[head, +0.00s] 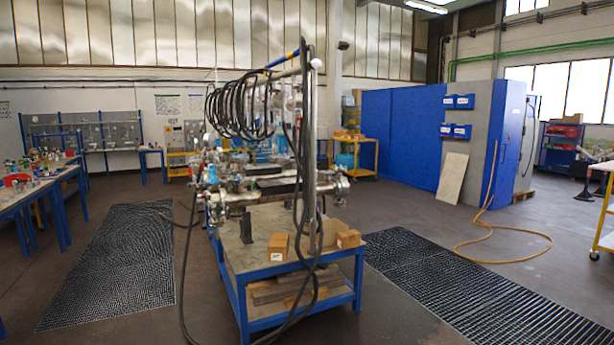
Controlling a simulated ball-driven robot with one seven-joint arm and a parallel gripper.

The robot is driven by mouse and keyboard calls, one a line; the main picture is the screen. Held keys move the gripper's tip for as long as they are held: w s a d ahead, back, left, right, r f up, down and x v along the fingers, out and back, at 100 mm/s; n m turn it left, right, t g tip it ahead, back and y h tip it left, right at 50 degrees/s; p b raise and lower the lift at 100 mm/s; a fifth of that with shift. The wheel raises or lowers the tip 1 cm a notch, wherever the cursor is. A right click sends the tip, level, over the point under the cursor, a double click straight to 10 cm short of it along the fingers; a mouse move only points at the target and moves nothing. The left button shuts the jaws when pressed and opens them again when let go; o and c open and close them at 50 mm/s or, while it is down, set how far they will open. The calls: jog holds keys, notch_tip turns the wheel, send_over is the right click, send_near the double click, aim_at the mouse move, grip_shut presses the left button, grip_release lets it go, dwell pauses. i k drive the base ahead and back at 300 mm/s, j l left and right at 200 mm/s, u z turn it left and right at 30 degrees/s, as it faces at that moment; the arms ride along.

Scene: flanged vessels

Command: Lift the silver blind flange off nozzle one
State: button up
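Silver flanged metalwork (240,196) lies along the top of a blue-framed bench (283,270) in the middle of the head view. One flanged end (340,185) points right and another (214,203) points left. They are small and partly covered by hoses, so I cannot tell which is nozzle one or whether a silver blind flange sits on it. My gripper is not in view.
Black hoses (240,105) hang from the bench's upright post and trail onto the floor. Cardboard boxes (278,247) sit on the bench's near edge. Floor grates (118,262) flank the bench. A yellow hose (490,245) lies at right. Open floor surrounds the bench.

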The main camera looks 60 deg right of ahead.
aim_at(235, 176)
jog(key=z, duration=1.1)
jog(key=i, duration=2.3)
